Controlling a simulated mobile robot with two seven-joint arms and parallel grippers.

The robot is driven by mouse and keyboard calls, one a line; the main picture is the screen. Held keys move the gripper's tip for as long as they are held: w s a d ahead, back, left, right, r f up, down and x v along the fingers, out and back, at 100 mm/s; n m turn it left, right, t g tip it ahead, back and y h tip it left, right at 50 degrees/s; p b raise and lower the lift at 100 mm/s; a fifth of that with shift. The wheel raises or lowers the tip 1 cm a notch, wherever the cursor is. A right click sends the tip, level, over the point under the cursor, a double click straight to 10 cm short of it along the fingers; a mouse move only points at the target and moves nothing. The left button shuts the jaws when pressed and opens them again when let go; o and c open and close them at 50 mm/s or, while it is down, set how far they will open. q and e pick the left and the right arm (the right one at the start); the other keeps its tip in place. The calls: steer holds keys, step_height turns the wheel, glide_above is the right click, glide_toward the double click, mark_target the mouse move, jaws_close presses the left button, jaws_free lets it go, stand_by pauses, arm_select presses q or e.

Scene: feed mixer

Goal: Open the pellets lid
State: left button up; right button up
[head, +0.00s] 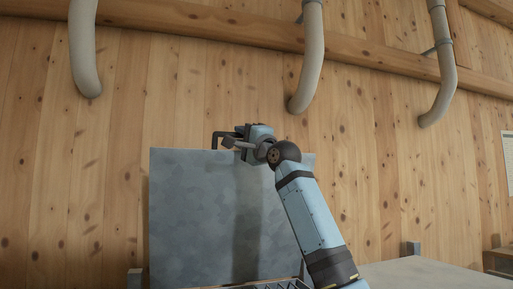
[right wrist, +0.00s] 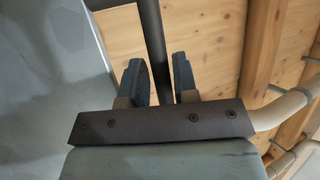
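The pellets lid (head: 195,215) is a large flat grey panel that stands raised against the wooden wall in the head view. Its dark bracket handle (head: 214,138) sticks up at the top edge. My right gripper (head: 238,133) is at this handle, reaching over the top of the lid from the right. In the right wrist view the dark handle bar (right wrist: 151,35) runs between the two fingers, which lie close on both sides of it. The lid's grey face (right wrist: 45,85) fills the left of that view. My left gripper is not in view.
A pale flat surface (head: 425,274) lies at the lower right, with a wooden piece of furniture (head: 498,255) beyond. The wall area right of the lid is clear.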

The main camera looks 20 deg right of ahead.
steer(key=b+v, duration=0.4)
steer(key=v, duration=0.8)
steer(key=shift+f, duration=0.2)
steer(key=shift+s, duration=0.15)
